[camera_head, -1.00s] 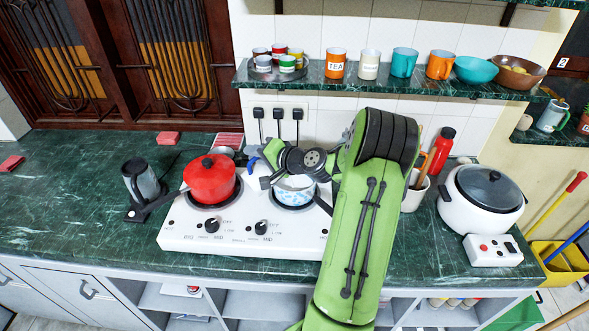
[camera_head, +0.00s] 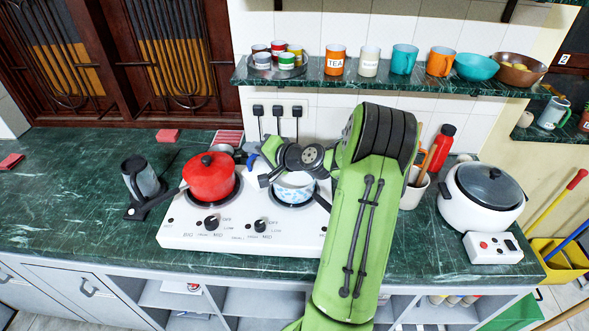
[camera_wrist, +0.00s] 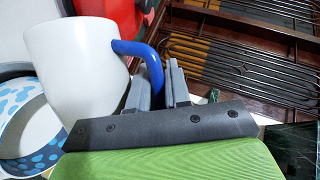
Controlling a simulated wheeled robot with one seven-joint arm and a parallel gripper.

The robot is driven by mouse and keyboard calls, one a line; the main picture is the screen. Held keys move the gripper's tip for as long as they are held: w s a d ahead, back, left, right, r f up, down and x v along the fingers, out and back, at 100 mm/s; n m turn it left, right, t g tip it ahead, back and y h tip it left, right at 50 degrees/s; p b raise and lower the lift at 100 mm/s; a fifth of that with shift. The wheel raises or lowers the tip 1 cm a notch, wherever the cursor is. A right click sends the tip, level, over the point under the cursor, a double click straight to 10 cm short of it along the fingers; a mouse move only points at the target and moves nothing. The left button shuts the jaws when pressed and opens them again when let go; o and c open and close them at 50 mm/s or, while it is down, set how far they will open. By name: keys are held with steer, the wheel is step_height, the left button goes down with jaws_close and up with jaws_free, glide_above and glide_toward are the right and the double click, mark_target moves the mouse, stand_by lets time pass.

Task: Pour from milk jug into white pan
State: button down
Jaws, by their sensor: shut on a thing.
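The milk jug is white with a blue handle. In the wrist view its white body (camera_wrist: 75,65) fills the upper left, and its blue handle (camera_wrist: 147,58) runs between my gripper's fingers (camera_wrist: 165,85). My gripper is shut on the handle. In the head view only the blue handle (camera_head: 252,162) and a little white show beside my wrist. The white pan with blue patterning (camera_head: 296,190) sits on the right burner, partly hidden by my arm. In the wrist view the pan (camera_wrist: 22,125) lies left of and partly behind the jug. The jug's contents and exact tilt are not visible.
A red lidded pot (camera_head: 208,178) stands on the left burner of the white stove (camera_head: 240,238). A dark grey appliance (camera_head: 140,178) is to its left. A white cooker (camera_head: 483,193) and a red bottle (camera_head: 441,147) are at right. A shelf (camera_head: 390,84) with cups runs above.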

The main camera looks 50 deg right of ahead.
mark_target(249, 167)
steer(key=f+b, duration=0.1)
steer(key=a+f+n, duration=0.1)
steer(key=f+b, duration=0.1)
steer(key=shift+w+a+f+h+b, duration=0.15)
steer(key=shift+a+f+h+b, duration=0.05)
steer(key=shift+a+h+b, duration=0.2)
steer(key=shift+a+f+n+g, duration=0.15)
steer(key=shift+a+n+g, duration=0.15)
steer(key=shift+n, duration=0.1)
steer(key=shift+w+r, duration=0.1)
steer(key=shift+r, duration=0.25)
steer(key=shift+f+n+h+b, duration=0.1)
steer(key=shift+n+h+b, duration=0.3)
steer(key=shift+b, duration=0.2)
steer(key=w+a+f+n+g+h+b, duration=0.1)
steer(key=a+f+n+h+b, duration=0.4)
steer(key=b, duration=1.1)
step_height(249, 167, down, 3)
steer(key=shift+w+a+f+n+b, duration=0.1)
steer(key=shift+w+a+n+b, duration=0.25)
steer(key=shift+a+n, duration=0.6)
steer(key=shift+a+m, duration=0.2)
steer(key=shift+m, duration=0.15)
